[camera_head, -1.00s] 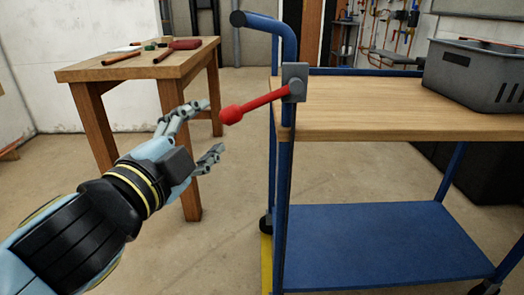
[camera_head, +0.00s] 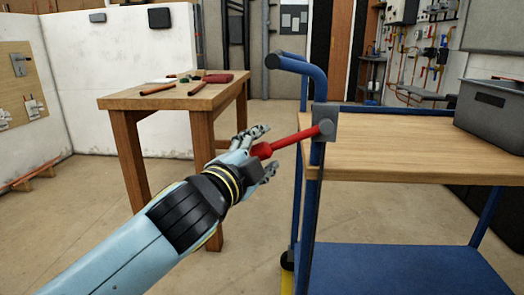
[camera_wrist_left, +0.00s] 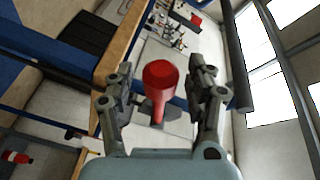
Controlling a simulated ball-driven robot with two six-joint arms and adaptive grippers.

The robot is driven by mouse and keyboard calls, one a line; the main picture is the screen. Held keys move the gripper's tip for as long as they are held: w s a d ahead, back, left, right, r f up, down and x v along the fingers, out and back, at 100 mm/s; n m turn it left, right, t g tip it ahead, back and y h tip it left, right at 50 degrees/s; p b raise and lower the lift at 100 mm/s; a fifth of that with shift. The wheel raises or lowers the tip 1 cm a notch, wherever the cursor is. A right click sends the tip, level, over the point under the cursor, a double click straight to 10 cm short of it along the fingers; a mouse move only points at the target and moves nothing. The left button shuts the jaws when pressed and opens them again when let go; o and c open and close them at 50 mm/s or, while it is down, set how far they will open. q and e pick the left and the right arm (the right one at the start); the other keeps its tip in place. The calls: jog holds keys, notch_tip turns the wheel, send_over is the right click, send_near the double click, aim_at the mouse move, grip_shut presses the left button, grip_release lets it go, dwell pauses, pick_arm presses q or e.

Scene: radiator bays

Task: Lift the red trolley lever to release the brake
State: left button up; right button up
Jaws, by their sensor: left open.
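The red lever (camera_head: 292,139) sticks out to the left from a grey bracket (camera_head: 324,121) on the blue trolley's post, its knob lower than its pivot. My left gripper (camera_head: 267,152) is at the knob end of the lever, with its fingers open above and below it. In the left wrist view the red knob (camera_wrist_left: 160,75) sits between the two open fingers (camera_wrist_left: 164,95), with a gap visible on each side. The trolley (camera_head: 400,148) has a wooden top and a blue lower shelf. My right gripper is not in view.
A wooden table (camera_head: 170,98) with tools on it stands behind my left arm. A grey crate (camera_head: 490,112) sits on the trolley top at the right. Open floor lies between the table and the trolley.

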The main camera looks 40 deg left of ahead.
pick_arm(q)
grip_shut()
dwell(0.3)
